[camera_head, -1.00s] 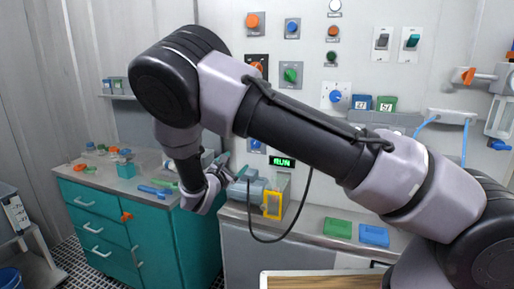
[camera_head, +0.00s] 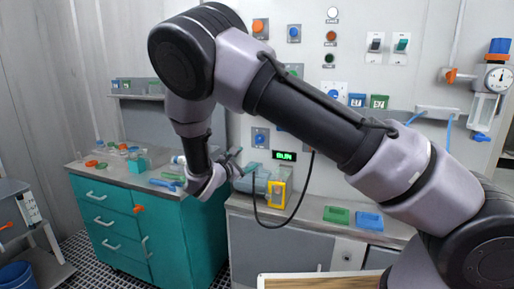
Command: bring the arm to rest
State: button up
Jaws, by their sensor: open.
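My arm stretches from the lower right across the picture, bends at a dark elbow joint at the upper middle, and hangs down to the wrist. My gripper (camera_head: 236,162) is in front of the grey machine at the left end of the grey counter, pointing toward the wall. Its jaws are small in the picture and look apart, with nothing seen between them. Whether it touches the machine I cannot tell.
A grey machine (camera_head: 262,184) with a yellow frame (camera_head: 277,196) stands on the counter under a green RUN display (camera_head: 284,156). Green (camera_head: 337,215) and blue (camera_head: 369,221) blocks lie to the right. A teal cabinet (camera_head: 170,235) holds small parts on top. A wooden-topped surface (camera_head: 315,283) is at the front.

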jog(key=s+d+r+m+g+h, duration=0.1)
jog(key=d+r+m+g, duration=0.25)
jog(key=d, duration=0.45)
jog(key=s+d+r+m+g+h, duration=0.1)
jog(key=d+r+m+g, duration=0.1)
jog(key=d+m+g, duration=0.4)
jog(key=s+d+r+m+g+y, duration=0.2)
jog(key=s+d+r+m, duration=0.2)
jog(key=s+d, duration=0.15)
jog(key=s+d+r+m+g+y, duration=0.1)
jog(key=s+d+r+m+y, duration=0.25)
jog(key=d, duration=0.35)
jog(key=s+d+r+m+t+y, duration=0.2)
jog(key=s+r+m+t+y, duration=0.2)
jog(key=s+r+m, duration=0.6)
jog(key=s+r+y, duration=0.2)
jog(key=s+r, duration=0.1)
jog(key=s, duration=0.3)
jog(key=shift+s+d+t, duration=0.2)
jog(key=shift+t, duration=0.15)
